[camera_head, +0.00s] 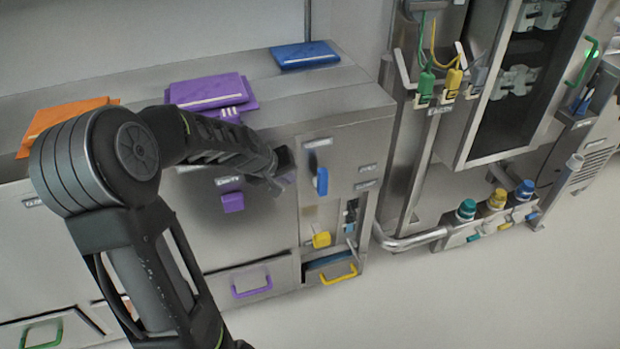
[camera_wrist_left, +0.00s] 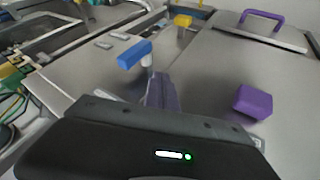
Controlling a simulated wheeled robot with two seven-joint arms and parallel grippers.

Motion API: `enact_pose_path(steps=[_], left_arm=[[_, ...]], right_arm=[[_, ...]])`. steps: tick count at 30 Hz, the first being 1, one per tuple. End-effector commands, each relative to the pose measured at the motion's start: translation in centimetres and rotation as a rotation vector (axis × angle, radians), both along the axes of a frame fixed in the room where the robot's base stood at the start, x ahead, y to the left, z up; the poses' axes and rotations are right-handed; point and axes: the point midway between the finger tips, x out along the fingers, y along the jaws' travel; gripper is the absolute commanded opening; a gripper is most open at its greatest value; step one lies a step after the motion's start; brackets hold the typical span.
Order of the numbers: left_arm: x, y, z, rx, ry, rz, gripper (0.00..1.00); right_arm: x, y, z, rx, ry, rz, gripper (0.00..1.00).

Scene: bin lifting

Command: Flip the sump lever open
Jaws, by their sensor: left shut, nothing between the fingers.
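A blue lever (camera_head: 321,181) hangs on the steel cabinet front (camera_head: 335,150), its long side upright. It also shows in the wrist view (camera_wrist_left: 135,54), on a pale post. I cannot read the labels, so I cannot tell which part is the sump lever. A yellow lever (camera_head: 321,240) sits below the blue one. My left gripper (camera_head: 280,172) is in front of the cabinet, just left of the blue lever and apart from it in the head view. Its narrow fingers (camera_wrist_left: 162,92) are shut and empty. My right gripper is not in view.
A purple knob (camera_head: 232,202) sticks out left of the blue lever. Below are drawers with a purple handle (camera_head: 251,285) and a yellow handle (camera_head: 339,275). A bent pipe (camera_head: 410,241) and several capped bottles (camera_head: 496,199) are at right. The floor in front is clear.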

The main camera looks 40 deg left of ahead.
Motion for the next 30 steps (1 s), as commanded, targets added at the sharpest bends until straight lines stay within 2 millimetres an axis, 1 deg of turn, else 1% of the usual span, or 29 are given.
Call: enact_pose_path(steps=[1,7,12,16,21,30], left_arm=[[0.7,-0.2,-0.9,-0.004,0.001,-0.004,0.0],[3.3,0.0,-4.4,-0.004,0.001,-0.004,0.0],[5.2,-1.3,-4.1,0.001,-0.002,-0.007,0.0],[6.1,-1.9,-4.2,-0.001,-0.001,-0.005,0.0],[6.6,-2.1,-4.3,0.0,-0.001,-0.001,0.0],[6.6,-2.1,-4.3,-0.001,-0.001,0.0,0.0]], right_arm=[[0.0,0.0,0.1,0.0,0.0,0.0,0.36],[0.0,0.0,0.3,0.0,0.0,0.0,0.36],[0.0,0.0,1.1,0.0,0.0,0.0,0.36],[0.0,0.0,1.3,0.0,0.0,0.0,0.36],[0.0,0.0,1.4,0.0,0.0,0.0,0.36],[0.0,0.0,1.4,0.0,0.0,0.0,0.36]])
